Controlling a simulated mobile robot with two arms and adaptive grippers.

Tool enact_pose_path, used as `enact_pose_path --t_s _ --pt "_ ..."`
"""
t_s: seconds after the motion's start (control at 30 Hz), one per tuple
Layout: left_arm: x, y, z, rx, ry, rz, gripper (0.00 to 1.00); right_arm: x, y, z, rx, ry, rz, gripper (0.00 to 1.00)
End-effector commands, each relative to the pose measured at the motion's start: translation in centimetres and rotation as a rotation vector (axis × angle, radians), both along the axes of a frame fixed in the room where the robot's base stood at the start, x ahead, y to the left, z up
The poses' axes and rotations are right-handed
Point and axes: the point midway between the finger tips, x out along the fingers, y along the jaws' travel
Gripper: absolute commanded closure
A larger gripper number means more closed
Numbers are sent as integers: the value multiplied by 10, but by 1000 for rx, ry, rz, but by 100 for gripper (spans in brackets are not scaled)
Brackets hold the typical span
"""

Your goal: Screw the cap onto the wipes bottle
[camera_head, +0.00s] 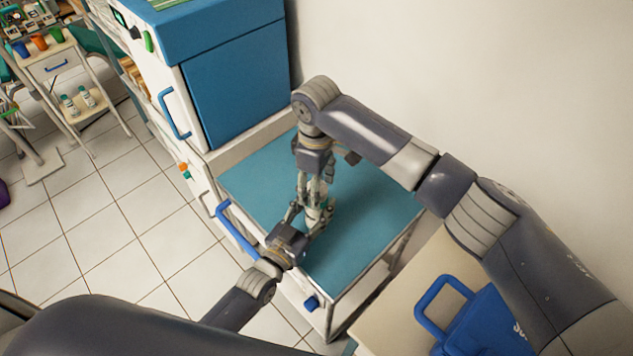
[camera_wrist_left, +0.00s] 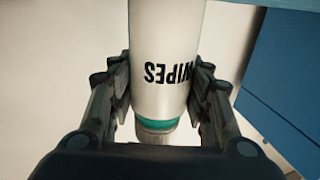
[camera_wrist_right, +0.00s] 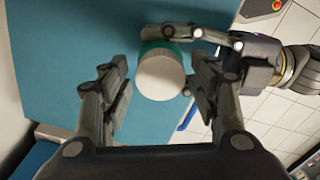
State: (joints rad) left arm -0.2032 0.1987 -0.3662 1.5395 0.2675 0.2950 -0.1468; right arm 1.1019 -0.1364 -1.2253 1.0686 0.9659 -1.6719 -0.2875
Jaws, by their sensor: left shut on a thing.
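The white wipes bottle (camera_wrist_left: 163,40) with black lettering and a teal band stands on the blue counter, mostly hidden in the head view (camera_head: 314,213). My left gripper (camera_head: 313,226) is shut around its sides. The white round cap (camera_wrist_right: 161,77) sits at the bottle's top, above the teal band; it also shows in the left wrist view (camera_wrist_left: 156,137). I cannot tell how far it is threaded. My right gripper (camera_wrist_right: 162,97) points down over the cap, open, with a finger on either side. A gap shows at its left finger; the other is close to the cap.
The blue counter top (camera_head: 375,205) is clear around the bottle. A tall blue and white cabinet (camera_head: 235,85) stands behind it. A blue case with a handle (camera_head: 478,322) lies at the lower right. A white wall borders the right side.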

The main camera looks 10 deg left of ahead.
Motion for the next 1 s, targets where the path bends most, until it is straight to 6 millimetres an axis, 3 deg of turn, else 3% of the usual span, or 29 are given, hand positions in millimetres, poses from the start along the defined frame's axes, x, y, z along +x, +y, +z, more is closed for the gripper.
enact_pose_path --t_s 0.03,0.17,0.47,0.5,0.57,1.0 --pt "0 0 0 0 0 0 100 0 0 0 0 0 0 59" --pt "0 0 0 0 0 0 100 0 0 0 0 0 0 88" --pt "0 0 0 0 0 0 100 0 0 0 0 0 -4 89" --pt "0 0 0 0 0 0 100 0 0 0 0 0 -4 54" --pt "0 0 0 0 0 0 100 0 0 0 0 0 -4 40" --pt "0 0 0 0 0 0 100 0 1 6 2 -1 -4 37"
